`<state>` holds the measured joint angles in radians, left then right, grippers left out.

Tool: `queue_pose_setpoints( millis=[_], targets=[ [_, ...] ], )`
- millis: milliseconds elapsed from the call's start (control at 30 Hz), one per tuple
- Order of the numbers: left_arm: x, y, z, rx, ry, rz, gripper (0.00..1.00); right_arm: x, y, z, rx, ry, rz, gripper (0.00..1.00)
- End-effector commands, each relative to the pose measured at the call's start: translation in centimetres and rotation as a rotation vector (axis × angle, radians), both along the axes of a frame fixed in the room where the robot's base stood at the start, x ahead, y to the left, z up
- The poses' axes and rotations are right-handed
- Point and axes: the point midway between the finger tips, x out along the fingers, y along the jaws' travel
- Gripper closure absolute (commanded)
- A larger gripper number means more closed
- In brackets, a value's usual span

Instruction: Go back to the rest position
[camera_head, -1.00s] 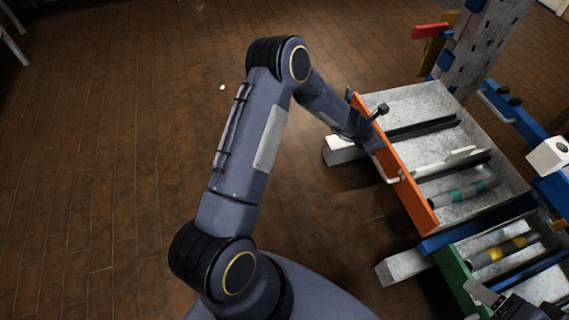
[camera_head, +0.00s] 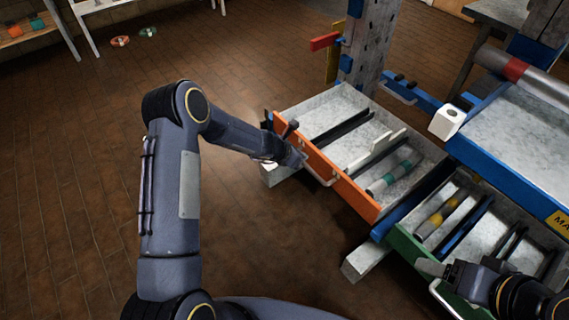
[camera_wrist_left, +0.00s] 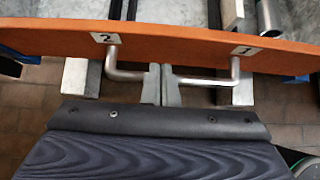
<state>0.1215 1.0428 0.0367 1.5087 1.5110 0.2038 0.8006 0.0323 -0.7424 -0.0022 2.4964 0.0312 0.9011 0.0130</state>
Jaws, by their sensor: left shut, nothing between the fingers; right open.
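My left gripper (camera_head: 298,158) is at the front of the orange-fronted drawer (camera_head: 335,176), beside its metal handle (camera_head: 318,177). In the left wrist view its fingers (camera_wrist_left: 162,85) are shut together with nothing between them and cover the middle of the handle (camera_wrist_left: 125,74). I cannot tell whether they touch it. The orange front (camera_wrist_left: 180,45) carries the labels 2 and 1. My right gripper (camera_head: 436,270) is open at the lower right, by the green-fronted drawer (camera_head: 405,246); its fingers are partly hidden.
The orange drawer holds a grey cylinder with a teal band (camera_head: 390,177); the green one holds a yellow-banded cylinder (camera_head: 437,214). A perforated mast (camera_head: 370,45) stands behind. A blue-edged tray (camera_head: 515,130) lies right. The brick floor (camera_head: 75,170) at left is clear.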

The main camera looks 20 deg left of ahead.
Motion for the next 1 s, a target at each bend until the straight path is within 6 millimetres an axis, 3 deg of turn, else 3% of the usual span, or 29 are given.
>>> queue_pose_setpoints(
  millis=[200,400,833,933,1000],
  targets=[
    [-2.9,2.7,3.8,0.003,0.001,0.004,1.0,0.0,0.0,0.9,0.0,0.0,0.0,0.29],
    [-4.9,4.2,6.1,0.004,0.003,0.003,1.0,0.0,0.0,1.7,0.0,0.0,0.0,0.29],
    [-5.8,4.9,7.4,0.01,-0.008,-0.01,1.0,0.0,0.0,1.9,0.0,0.0,0.0,0.29],
    [-6.2,5.0,10.2,0.049,-0.076,-0.085,1.0,0.0,0.0,1.9,0.0,0.0,0.0,0.29],
    [-7.1,4.9,13.4,0.104,-0.162,-0.187,1.0,0.0,0.0,1.9,0.0,0.0,0.0,0.29]
  ],
)
